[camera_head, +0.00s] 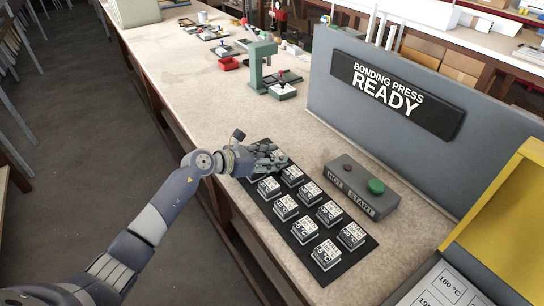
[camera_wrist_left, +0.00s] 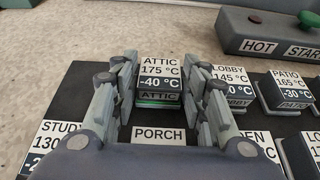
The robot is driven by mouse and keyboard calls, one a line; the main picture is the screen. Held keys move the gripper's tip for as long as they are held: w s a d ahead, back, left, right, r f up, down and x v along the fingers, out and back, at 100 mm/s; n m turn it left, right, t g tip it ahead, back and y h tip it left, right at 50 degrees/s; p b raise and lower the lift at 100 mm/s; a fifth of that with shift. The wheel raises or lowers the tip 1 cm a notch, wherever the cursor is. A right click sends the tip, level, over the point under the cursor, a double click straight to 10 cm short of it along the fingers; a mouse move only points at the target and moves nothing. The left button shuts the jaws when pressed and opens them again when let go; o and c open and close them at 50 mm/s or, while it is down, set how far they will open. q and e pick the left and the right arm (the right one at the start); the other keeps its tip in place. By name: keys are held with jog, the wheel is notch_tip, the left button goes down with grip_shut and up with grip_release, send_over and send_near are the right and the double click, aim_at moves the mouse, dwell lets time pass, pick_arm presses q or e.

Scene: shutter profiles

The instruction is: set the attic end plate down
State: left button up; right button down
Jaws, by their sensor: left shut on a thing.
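My left gripper (camera_head: 268,160) is over the far end of a black mat (camera_head: 322,280). In the left wrist view, the left gripper's fingers (camera_wrist_left: 168,100) are closed around the attic end plate (camera_wrist_left: 160,82). The plate's white top reads ATTIC 175 °C -40 °C, and its dark front reads ATTIC. A thin green layer shows along its lower edge. Whether it touches the mat (camera_wrist_left: 75,100) I cannot tell. A PORCH label (camera_wrist_left: 158,135) shows in front of it, between the fingers. The head view hides the plate behind the gripper. My right gripper is not in view.
Several labelled plates stand in two rows on the mat, with a lobby plate (camera_wrist_left: 232,85) close to the right finger and a study plate (camera_wrist_left: 52,145) at lower left. A grey control box (camera_head: 362,186) with a green button stands right of the mat. Bare bench lies beyond.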

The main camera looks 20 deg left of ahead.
pick_arm(q)
jog(key=shift+f, duration=0.15)
jog(key=o, duration=0.9)
jog(key=shift+o, duration=1.1)
pick_arm(e)
jog(key=shift+a+f, duration=0.1)
jog(key=shift+a, duration=0.2)
pick_arm(q)
jog(key=shift+s+a+r, duration=0.1)
jog(key=shift+r, duration=0.1)
jog(key=b+v, duration=0.1)
jog(key=v, duration=1)
jog(key=shift+b, duration=0.35)
jog(key=shift+s+a+r, duration=0.2)
jog(key=shift+s+r, duration=0.05)
jog(key=shift+s, duration=0.05)
pick_arm(e)
jog(key=shift+d+f, duration=0.2)
jog(key=shift+f, duration=0.55)
pick_arm(q)
jog(key=shift+d, duration=0.1)
